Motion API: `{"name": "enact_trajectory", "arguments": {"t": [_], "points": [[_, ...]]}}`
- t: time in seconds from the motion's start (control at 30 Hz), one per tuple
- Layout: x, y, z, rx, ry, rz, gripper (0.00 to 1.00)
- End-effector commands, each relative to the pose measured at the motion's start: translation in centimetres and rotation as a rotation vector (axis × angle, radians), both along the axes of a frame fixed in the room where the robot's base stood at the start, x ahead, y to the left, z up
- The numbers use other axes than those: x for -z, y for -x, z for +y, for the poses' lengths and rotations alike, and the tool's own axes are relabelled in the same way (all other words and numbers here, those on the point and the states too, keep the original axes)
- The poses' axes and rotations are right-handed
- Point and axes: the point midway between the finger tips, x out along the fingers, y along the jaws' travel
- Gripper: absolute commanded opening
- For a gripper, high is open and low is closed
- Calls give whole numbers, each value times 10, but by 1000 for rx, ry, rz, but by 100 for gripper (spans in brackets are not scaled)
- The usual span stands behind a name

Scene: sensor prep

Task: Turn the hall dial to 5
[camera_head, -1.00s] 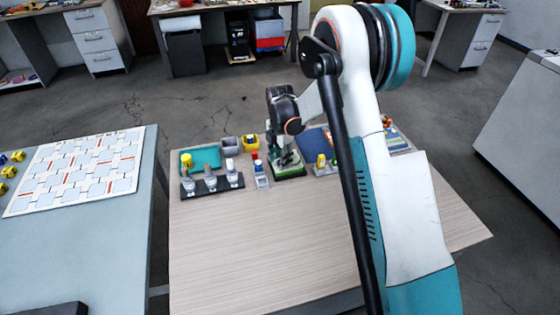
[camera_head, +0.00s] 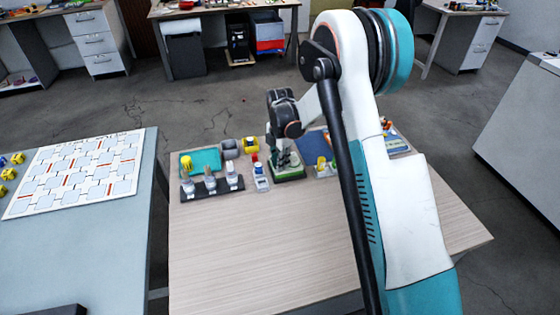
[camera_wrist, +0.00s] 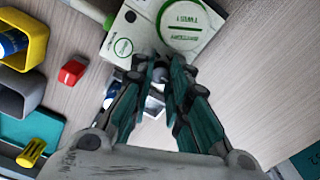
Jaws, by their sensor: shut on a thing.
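The hall dial (camera_wrist: 159,73) shows as a small grey knob between my fingertips in the wrist view, mostly covered by the fingers. It is at the edge of a white unit (camera_wrist: 130,42) with a green ring and printed text. My gripper (camera_wrist: 160,76) is shut on the dial, with teal fingers on both sides. In the head view, my gripper (camera_head: 284,160) points down over a green-edged board (camera_head: 289,176) at the back of the wooden table. The dial's pointer and scale cannot be read.
A black rack (camera_head: 212,189) with bottles, a teal tray (camera_head: 205,160), a grey bin (camera_head: 229,149) and a yellow bin (camera_head: 250,144) stand left of my gripper. A red block (camera_wrist: 72,71) lies close by. The table's front (camera_head: 255,260) is clear.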

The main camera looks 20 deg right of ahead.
Motion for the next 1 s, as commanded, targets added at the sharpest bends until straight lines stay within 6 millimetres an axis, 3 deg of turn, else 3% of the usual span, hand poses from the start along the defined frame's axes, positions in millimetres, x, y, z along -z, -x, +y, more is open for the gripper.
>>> {"name": "enact_trajectory", "arguments": {"t": [0.6,1.0], "points": [[0,0,0,446,0,-1,0],[0,0,0,600,0,-1,0]]}}
